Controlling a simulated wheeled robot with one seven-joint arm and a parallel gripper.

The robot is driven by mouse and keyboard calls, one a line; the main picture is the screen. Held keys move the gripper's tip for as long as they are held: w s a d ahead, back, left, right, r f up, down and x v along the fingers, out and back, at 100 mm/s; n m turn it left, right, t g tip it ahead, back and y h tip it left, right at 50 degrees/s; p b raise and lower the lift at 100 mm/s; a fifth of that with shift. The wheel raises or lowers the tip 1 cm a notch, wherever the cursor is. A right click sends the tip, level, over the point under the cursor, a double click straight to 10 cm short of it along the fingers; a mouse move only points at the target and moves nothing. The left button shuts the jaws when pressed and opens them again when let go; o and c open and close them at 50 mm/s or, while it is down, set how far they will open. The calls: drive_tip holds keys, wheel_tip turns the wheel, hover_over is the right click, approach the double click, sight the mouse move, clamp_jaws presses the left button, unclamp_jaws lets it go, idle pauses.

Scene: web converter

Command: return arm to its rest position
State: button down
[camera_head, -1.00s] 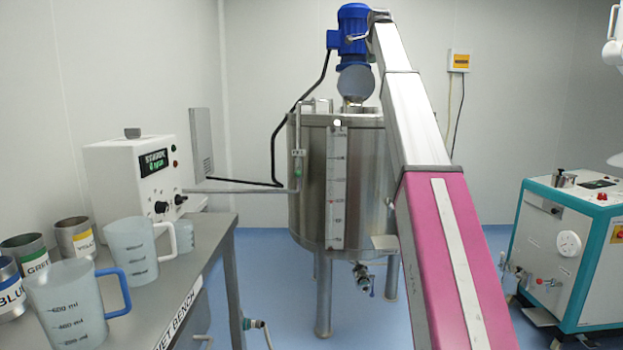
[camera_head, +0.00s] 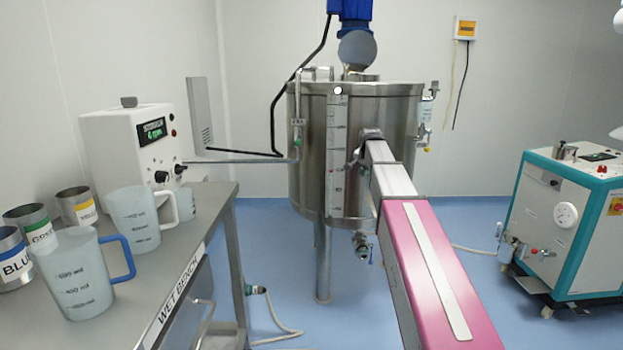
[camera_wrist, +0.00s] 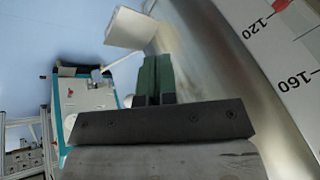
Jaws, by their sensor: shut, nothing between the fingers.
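My arm (camera_head: 425,255), with a pink and a white section, reaches from the lower right of the head view toward the steel tank (camera_head: 375,110). Its far end appears in front of the tank wall; my gripper cannot be made out there. In the wrist view my gripper (camera_wrist: 156,60) shows two dark green fingers pressed together, with nothing between them. The curved tank wall (camera_wrist: 215,70) is close on the right in that view, with its white scale strip (camera_wrist: 285,50) marked 120 and 160. I cannot tell whether anything touches.
The wet bench (camera_head: 215,205) with cups, jugs and a control box (camera_head: 130,145) is at left. A teal-and-white machine (camera_head: 565,225) stands at right and shows in the wrist view. Blue floor is open between. A blue motor (camera_head: 352,10) is above the tank.

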drive_tip(key=s+a+f+n+g, duration=0.2)
drive_tip(key=s+f+n+g, duration=0.3)
drive_tip(key=s+f, duration=2.9)
drive_tip(key=s+n, duration=0.3)
drive_tip(key=shift+a, duration=0.15)
